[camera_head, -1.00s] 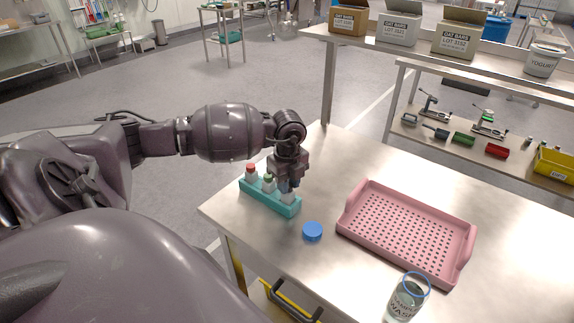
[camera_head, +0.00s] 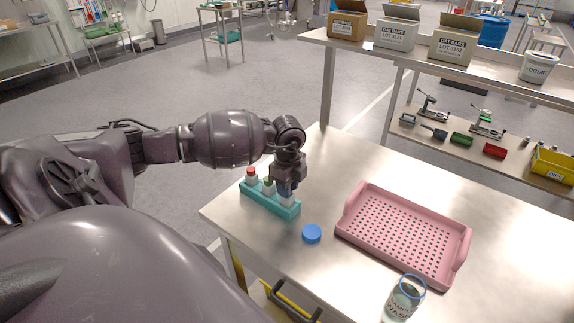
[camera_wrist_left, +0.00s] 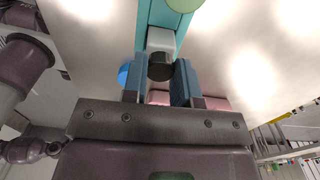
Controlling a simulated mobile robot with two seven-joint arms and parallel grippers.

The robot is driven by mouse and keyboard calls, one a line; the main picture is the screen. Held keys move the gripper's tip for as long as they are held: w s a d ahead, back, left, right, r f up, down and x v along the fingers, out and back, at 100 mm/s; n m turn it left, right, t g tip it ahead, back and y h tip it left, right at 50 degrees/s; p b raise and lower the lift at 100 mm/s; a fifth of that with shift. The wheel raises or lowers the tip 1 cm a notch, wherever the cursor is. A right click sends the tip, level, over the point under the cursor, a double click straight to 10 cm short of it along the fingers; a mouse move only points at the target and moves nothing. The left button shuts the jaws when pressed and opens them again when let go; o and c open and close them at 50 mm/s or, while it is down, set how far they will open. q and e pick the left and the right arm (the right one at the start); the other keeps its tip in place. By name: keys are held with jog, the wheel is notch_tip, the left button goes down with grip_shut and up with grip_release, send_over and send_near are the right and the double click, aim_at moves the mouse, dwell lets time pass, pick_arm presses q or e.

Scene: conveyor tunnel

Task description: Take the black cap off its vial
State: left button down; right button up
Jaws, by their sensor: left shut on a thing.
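The teal rack (camera_head: 271,202) stands near the table's left corner and holds vials in a row. The red-capped vial (camera_head: 251,174) and the green-capped vial (camera_head: 268,185) stand in it beside my gripper. My left gripper (camera_head: 288,190) points down over the third vial (camera_head: 289,200), at the rack's near end. In the left wrist view its blue fingers (camera_wrist_left: 158,82) are shut on the black cap (camera_wrist_left: 160,67), with the pale vial (camera_wrist_left: 161,40) right against it. The fingers hide the cap in the head view. My right gripper is not in view.
A blue round lid (camera_head: 312,233) lies on the table just right of the rack. A pink perforated tray (camera_head: 349,215) lies farther right. A labelled jar with a blue rim (camera_head: 404,298) stands at the front. The table behind the tray is clear.

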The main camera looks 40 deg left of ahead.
pick_arm(q)
jog(key=shift+n+p, duration=0.65)
jog(key=shift+n, duration=1.05)
jog(key=c, duration=0.8)
grip_release()
jog(key=c, duration=0.3)
jog(key=shift+c, duration=0.2)
